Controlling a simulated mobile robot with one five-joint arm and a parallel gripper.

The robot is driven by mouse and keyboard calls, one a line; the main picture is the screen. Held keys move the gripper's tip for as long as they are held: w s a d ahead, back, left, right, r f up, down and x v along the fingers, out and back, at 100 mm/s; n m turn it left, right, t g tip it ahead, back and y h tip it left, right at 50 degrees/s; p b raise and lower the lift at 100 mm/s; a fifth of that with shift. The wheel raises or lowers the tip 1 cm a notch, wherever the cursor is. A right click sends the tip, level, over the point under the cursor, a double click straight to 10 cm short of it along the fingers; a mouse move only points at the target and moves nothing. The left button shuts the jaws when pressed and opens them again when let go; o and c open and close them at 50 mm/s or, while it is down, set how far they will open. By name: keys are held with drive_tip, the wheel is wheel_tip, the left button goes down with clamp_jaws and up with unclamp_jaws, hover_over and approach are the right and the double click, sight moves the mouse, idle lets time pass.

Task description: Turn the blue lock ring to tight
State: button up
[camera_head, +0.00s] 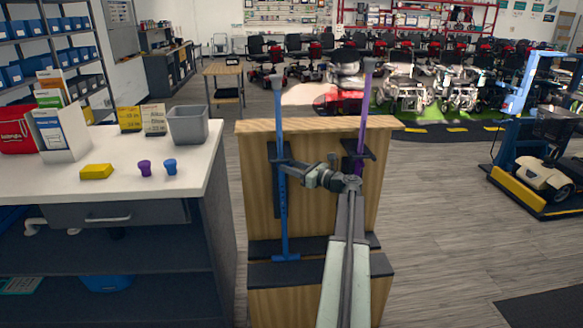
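A blue pole (281,215) stands upright against the wooden stand (312,130), passing a dark bracket, with its foot on a dark ledge. My gripper (287,169) reaches left to the pole at mid-height, just below the bracket. The fingertips overlap the pole there. I cannot make out the blue lock ring as a separate part; the gripper and bracket crowd that spot. Whether the fingers are closed on anything is too small to tell. A purple pole (364,105) stands to the right in a similar bracket, its lower part hidden by my arm.
The white counter (110,190) at left holds a purple cup-shaped piece (144,168), a blue one (170,166), a yellow block (96,172) and a grey bin (188,125). Floor right of the stand is open. A blue lift with a scooter (545,175) stands far right.

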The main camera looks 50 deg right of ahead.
clamp_jaws()
drive_tip(key=shift+a, duration=0.1)
drive_tip(key=shift+w+a+m+g+h, duration=0.1)
drive_tip(key=shift+a+m+g+h, duration=0.4)
drive_tip(key=shift+m+h, duration=1.3)
drive_tip(key=shift+w+a+m+g+h, duration=0.15)
drive_tip(key=shift+a+m+g+h, duration=0.6)
drive_tip(key=shift+h, duration=1.8)
drive_tip(key=shift+w+a+m+g+h, duration=0.15)
drive_tip(key=shift+a+m+h, duration=0.2)
drive_tip(key=shift+m+h, duration=1.55)
drive_tip(key=shift+h, duration=0.35)
